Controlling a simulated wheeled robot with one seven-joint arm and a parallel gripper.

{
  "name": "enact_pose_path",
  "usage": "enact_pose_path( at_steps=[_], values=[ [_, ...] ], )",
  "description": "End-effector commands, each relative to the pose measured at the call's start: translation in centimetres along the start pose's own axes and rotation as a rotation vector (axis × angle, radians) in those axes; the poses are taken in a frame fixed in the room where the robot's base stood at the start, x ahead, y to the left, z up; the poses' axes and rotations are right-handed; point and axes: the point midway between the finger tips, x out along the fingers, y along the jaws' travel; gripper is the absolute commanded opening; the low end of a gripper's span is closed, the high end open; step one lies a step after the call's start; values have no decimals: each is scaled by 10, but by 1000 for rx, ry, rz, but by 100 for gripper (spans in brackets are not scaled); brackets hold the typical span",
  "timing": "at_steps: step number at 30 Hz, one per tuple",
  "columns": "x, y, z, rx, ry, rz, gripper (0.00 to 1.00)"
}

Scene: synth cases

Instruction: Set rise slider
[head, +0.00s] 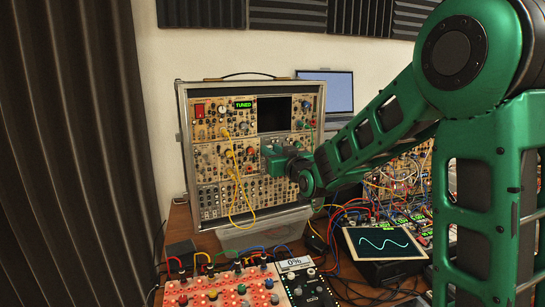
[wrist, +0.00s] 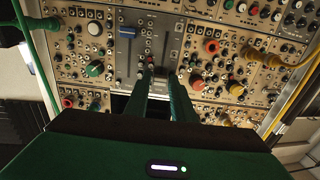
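A grey slider panel (wrist: 146,30) shows at the top middle of the wrist view. A blue slider cap (wrist: 127,32) sits near the top of its left slot. A second slot runs to its right; its cap is not clearly visible. My gripper (wrist: 161,72) points at the panel just below these slots, its two green fingers apart with a dark gap between them. Small red and pale parts show by the left fingertip; I cannot tell whether it touches them. In the head view my gripper (head: 272,158) is in front of the upright synth case (head: 183,130), hiding part of its panel.
Yellow cables (head: 236,185) hang left of my gripper, and a green cable (wrist: 36,60) is at the wrist view's left. A screen (head: 294,263) reading 0% stands at the front. A sine-wave display (head: 382,243) and patched modules are to the right.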

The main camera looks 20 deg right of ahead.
Motion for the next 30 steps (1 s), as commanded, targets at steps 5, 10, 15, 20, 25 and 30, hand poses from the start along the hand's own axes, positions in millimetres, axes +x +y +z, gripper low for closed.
enact_pose_path(
  at_steps=[5, 10, 15, 20, 25, 30],
  values=[
    [0, 0, 0, 0, 0, 0, 36],
    [-1, 0, 1, 0, -2, 0, 36],
    [-14, 0, 0, 1, -1, 0, 36],
    [-42, 0, 0, 2, -1, 0, 36],
    [-74, 1, 1, 1, -2, 1, 36],
    [-96, 1, 1, 1, -1, 1, 36]
  ],
)
